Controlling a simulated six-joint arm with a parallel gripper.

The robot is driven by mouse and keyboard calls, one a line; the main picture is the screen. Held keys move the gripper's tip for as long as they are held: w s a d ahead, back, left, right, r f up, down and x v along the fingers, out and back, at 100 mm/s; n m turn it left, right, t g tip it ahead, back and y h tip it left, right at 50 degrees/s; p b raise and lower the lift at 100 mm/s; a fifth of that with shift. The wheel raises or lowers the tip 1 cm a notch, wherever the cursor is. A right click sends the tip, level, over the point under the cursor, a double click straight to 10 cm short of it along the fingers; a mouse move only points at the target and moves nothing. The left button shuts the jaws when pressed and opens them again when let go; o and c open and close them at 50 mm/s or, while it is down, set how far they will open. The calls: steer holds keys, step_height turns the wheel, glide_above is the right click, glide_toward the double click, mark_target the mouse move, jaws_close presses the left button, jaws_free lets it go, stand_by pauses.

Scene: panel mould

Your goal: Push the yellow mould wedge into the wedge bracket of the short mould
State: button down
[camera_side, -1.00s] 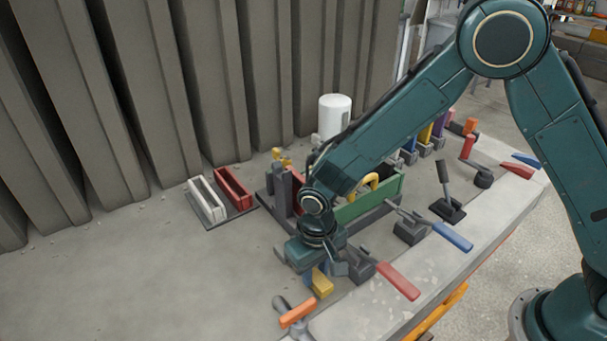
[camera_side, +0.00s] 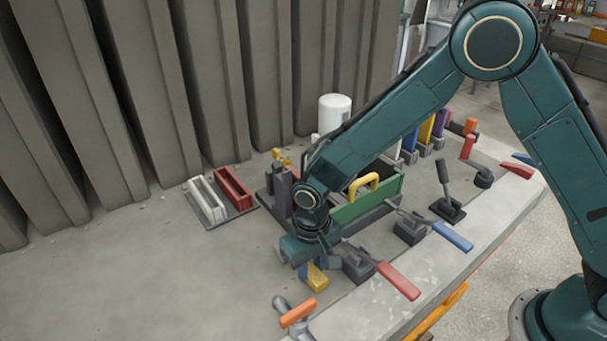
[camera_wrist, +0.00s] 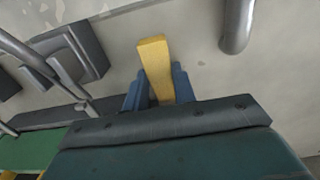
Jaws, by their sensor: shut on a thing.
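The yellow mould wedge (camera_side: 317,279) is held between the blue fingers of my gripper (camera_side: 304,273), low over the table in front of the mould. In the wrist view the wedge (camera_wrist: 156,66) sticks out past the two fingers (camera_wrist: 160,92), which grip it from both sides. The green-walled mould (camera_side: 368,205) with a yellow handle (camera_side: 364,184) stands just behind and right of my gripper. A dark upright block (camera_side: 280,194) stands at its left end. My wrist hides part of that end, and I cannot make out the wedge bracket.
Toggle clamps with a red handle (camera_side: 398,281) and a blue handle (camera_side: 453,237) line the near side. An orange-handled clamp (camera_side: 297,313) is close in front of my gripper. White and red channel pieces (camera_side: 233,188) lie at left. The left table area is clear.

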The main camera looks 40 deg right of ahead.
steer(key=shift+w, duration=0.9)
steer(key=c, duration=1.1)
jaws_free()
steer(key=shift+w, duration=0.1)
steer(key=shift+o, duration=0.2)
steer(key=shift+r, duration=0.1)
step_height(320, 180, up, 14)
steer(key=shift+f, duration=0.2)
